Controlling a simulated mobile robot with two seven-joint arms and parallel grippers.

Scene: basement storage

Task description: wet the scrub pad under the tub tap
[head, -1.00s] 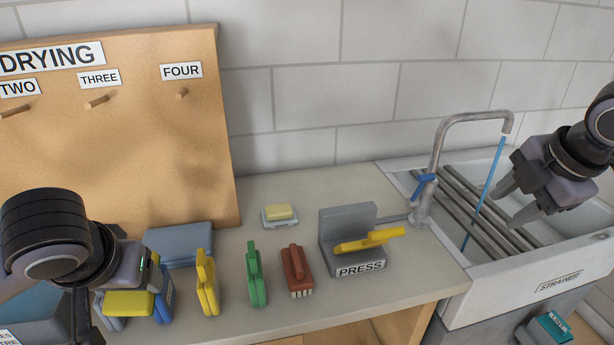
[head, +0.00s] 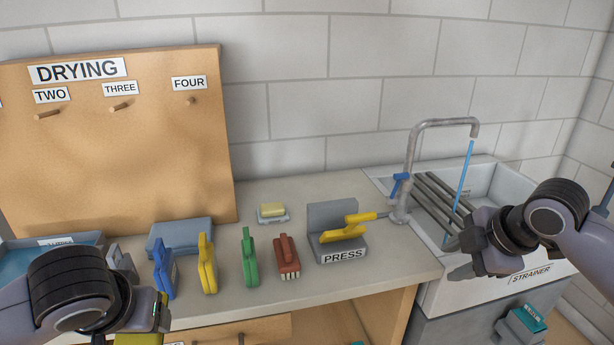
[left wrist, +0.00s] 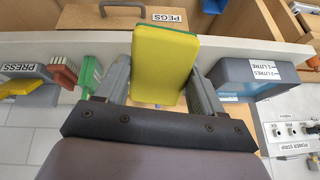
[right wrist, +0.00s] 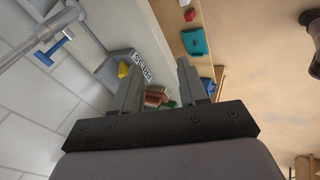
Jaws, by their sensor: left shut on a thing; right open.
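The scrub pad (left wrist: 165,65) is yellow with a green edge. My left gripper (left wrist: 158,80) is shut on it in the left wrist view. In the head view only a strip of the pad (head: 142,339) shows at the bottom edge, in front of the counter. The tub tap (head: 445,123) arches over the white tub (head: 505,190) at right. A thin blue stream (head: 465,172) falls from its spout, and its blue lever (head: 399,185) sits on the left side. My right gripper (head: 458,258) is open and empty at the tub's front rim.
Grey strainer bars (head: 437,192) cross the tub. A grey press (head: 340,217) with a yellow handle stands left of the tap. Brushes and pegs, including a red brush (head: 287,258) and a green peg (head: 249,257), line the counter. A soap dish (head: 272,215) sits behind them.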

